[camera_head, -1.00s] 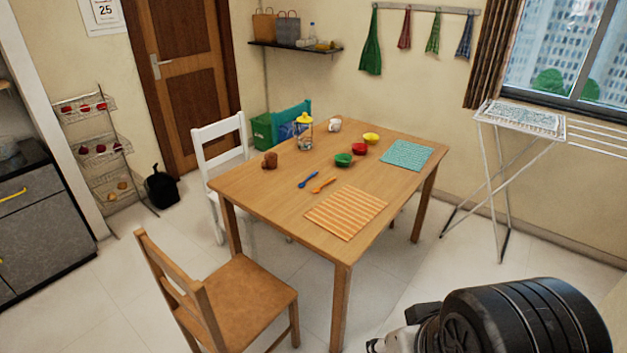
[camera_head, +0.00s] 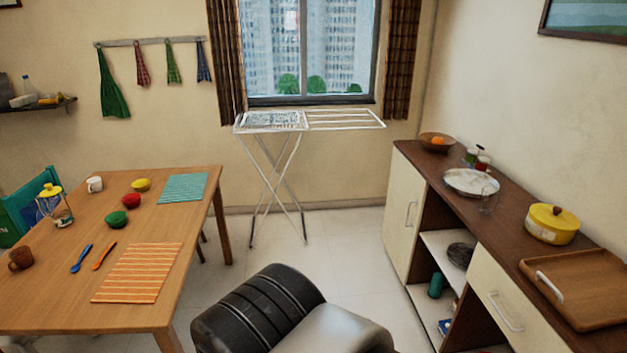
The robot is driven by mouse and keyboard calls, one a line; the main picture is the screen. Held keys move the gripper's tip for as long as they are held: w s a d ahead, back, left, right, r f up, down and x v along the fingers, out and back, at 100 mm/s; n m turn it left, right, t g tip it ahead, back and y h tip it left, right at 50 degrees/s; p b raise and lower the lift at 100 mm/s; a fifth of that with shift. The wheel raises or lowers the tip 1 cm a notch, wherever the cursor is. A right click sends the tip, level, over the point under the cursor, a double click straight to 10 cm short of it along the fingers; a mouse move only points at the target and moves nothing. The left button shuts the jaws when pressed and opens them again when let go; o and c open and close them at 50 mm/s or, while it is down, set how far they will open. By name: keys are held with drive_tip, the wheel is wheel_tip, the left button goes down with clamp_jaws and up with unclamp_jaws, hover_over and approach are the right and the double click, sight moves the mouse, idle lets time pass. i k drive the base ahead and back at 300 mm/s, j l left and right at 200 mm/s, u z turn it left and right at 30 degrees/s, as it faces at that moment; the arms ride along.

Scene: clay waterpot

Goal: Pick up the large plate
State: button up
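A large pale round plate (camera_head: 471,182) lies flat on the dark brown top of the sideboard at the right. A clear glass (camera_head: 488,201) stands at its front right edge and overlaps it in the picture. Small jars (camera_head: 482,162) stand just behind it. My arm shows as a black and grey part at the bottom middle, well apart from the sideboard. My gripper is not in view.
The sideboard (camera_head: 409,165) also bears a fruit bowl (camera_head: 437,142), a yellow pot (camera_head: 551,224) and a wooden tray (camera_head: 584,284). The dining table (camera_head: 60,290) stands at the left. A drying rack (camera_head: 275,122) stands under the window.

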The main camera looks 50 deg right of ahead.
sight(469, 183)
drive_tip(key=z, duration=2.65)
drive_tip(key=i+j, duration=0.25)
drive_tip(key=i, duration=0.25)
drive_tip(key=i+j, duration=0.2)
drive_tip(key=i, duration=0.3)
drive_tip(key=i+j+z, duration=0.1)
drive_tip(key=i+j, duration=0.15)
drive_tip(key=i, duration=0.25)
drive_tip(key=i+j, duration=0.25)
drive_tip(key=i, duration=0.2)
drive_tip(key=i+j, duration=0.3)
drive_tip(key=i, duration=0.2)
drive_tip(key=i+j, duration=0.25)
drive_tip(key=i, duration=0.25)
drive_tip(key=z, duration=0.05)
